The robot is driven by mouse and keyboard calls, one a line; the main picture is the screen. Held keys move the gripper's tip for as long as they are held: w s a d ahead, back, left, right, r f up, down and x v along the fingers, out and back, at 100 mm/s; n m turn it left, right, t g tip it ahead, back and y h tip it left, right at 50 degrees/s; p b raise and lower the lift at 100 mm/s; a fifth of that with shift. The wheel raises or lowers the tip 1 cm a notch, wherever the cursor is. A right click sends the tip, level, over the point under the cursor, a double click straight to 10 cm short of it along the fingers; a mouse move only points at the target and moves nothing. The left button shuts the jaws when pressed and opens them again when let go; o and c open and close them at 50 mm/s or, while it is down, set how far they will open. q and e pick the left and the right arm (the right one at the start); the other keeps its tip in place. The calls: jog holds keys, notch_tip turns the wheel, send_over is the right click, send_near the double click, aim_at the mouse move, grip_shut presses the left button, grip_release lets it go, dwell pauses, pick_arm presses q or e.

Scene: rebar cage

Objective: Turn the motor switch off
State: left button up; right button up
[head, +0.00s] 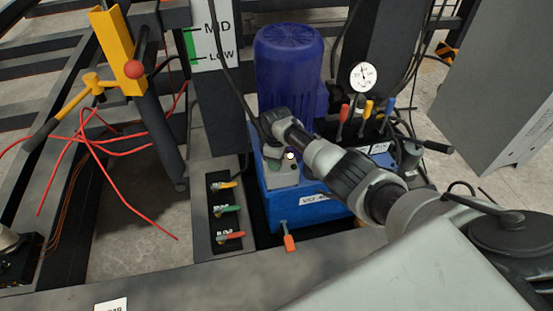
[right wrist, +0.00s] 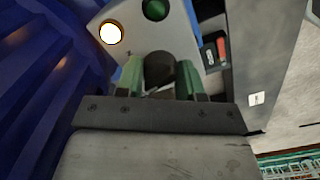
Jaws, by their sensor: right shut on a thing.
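The motor switch (right wrist: 160,72) is a dark round knob on a light grey control panel (right wrist: 128,32) in the right wrist view. The green finger pads of my right gripper (right wrist: 160,85) stand on either side of the knob and are shut on it. In the head view my right arm reaches in from the right, and my right gripper (head: 272,141) is at the top of the panel (head: 284,177); the knob is hidden there. A lit lamp (right wrist: 110,33) and a dark green button (right wrist: 155,9) are on the panel. My left gripper is not seen.
The blue motor (head: 289,62) stands close behind my gripper on a blue tank (head: 300,212). A gauge (head: 363,77) and coloured levers (head: 367,108) are to the right. A valve strip (head: 226,212) is left, with an orange-handled valve (head: 289,241) in front.

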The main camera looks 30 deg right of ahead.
jog(key=n, duration=0.4)
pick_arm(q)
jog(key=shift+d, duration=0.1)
pick_arm(e)
jog(key=shift+n, duration=1)
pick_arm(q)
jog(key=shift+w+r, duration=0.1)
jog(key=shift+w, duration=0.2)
pick_arm(e)
jog(key=o, duration=0.9)
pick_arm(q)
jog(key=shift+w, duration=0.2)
